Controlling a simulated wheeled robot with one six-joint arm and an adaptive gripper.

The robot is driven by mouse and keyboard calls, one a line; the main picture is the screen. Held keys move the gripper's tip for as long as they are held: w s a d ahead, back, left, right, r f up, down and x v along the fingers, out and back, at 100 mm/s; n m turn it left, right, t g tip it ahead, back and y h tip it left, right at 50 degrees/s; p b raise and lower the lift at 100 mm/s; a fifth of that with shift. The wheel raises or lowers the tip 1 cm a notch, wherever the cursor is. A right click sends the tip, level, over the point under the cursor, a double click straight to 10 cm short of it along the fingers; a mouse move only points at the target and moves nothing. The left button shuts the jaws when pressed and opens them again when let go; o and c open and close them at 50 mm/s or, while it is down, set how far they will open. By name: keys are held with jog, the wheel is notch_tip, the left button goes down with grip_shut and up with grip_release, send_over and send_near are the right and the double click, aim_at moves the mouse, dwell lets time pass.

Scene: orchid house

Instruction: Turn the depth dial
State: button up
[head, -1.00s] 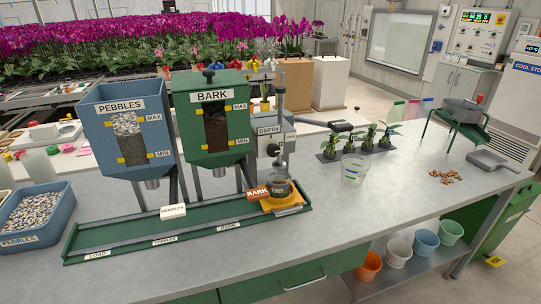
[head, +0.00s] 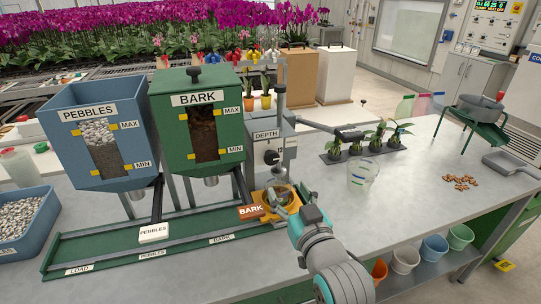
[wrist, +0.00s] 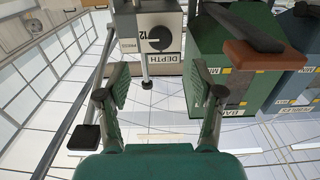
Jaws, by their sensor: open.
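The depth dial (head: 271,157) is a dark round knob on the front of a grey box (head: 263,128) labelled DEPTH, right of the green bark hopper. In the wrist view the picture is upside down; the black dial (wrist: 163,18) shows near the top, beside the number 12 and the DEPTH label (wrist: 161,60). My gripper (head: 284,200) is low in front of the box, over the orange carriage. In the wrist view my gripper (wrist: 160,97) has its two fingers wide apart with nothing between them. The dial lies beyond the fingertips, apart from them.
The BARK lever (head: 251,210) and orange carriage (head: 268,222) are close below. The green bark hopper (head: 175,130) is left. A clear cup (head: 363,174) and potted seedlings (head: 356,148) stand right on the bench.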

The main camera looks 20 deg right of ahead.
aim_at(272, 158)
jog(key=w, duration=0.4)
jog(key=w+r, duration=0.1)
jog(key=w, duration=0.6)
jog(key=shift+w+r, duration=0.15)
jog(key=shift+w, duration=0.25)
jog(key=shift+c, duration=0.2)
jog(key=c, duration=1.1)
